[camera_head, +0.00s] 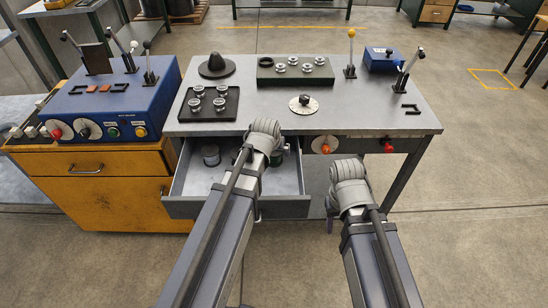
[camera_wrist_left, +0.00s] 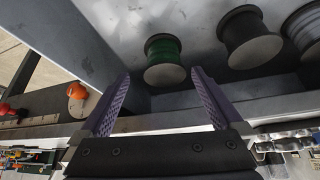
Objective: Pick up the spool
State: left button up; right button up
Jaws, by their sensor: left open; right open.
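Spools lie in the open grey drawer (camera_head: 237,207) under the bench. In the left wrist view a green spool (camera_wrist_left: 164,60) shows just beyond and between the fingers of my left gripper (camera_wrist_left: 161,76), which is open and empty. A black spool (camera_wrist_left: 249,40) and a grey spool (camera_wrist_left: 306,32) lie to its right. In the head view my left arm partly hides the drawer; a grey spool (camera_head: 211,155) shows at its left and part of the green spool (camera_head: 276,157) at its right. My right gripper (camera_head: 329,222) is open, right of the drawer, its fingers mostly hidden.
The grey bench top (camera_head: 345,112) carries a black tray of small metal parts (camera_head: 209,104), a black block with parts (camera_head: 295,72) and levers. A blue control box (camera_head: 110,105) stands on the yellow cabinet at left. The drawer walls surround the spools.

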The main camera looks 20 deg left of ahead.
aim_at(273, 153)
pick_arm(q)
jog(key=shift+a+b+x, duration=0.15)
jog(key=shift+b+x, duration=1.25)
jog(key=shift+x, duration=0.45)
jog(key=shift+a+b+x, duration=0.1)
jog(key=shift+b+x, duration=1.3)
jog(key=shift+x, duration=0.45)
jog(key=shift+w+r, duration=0.1)
jog(key=shift+r, duration=0.1)
grip_shut()
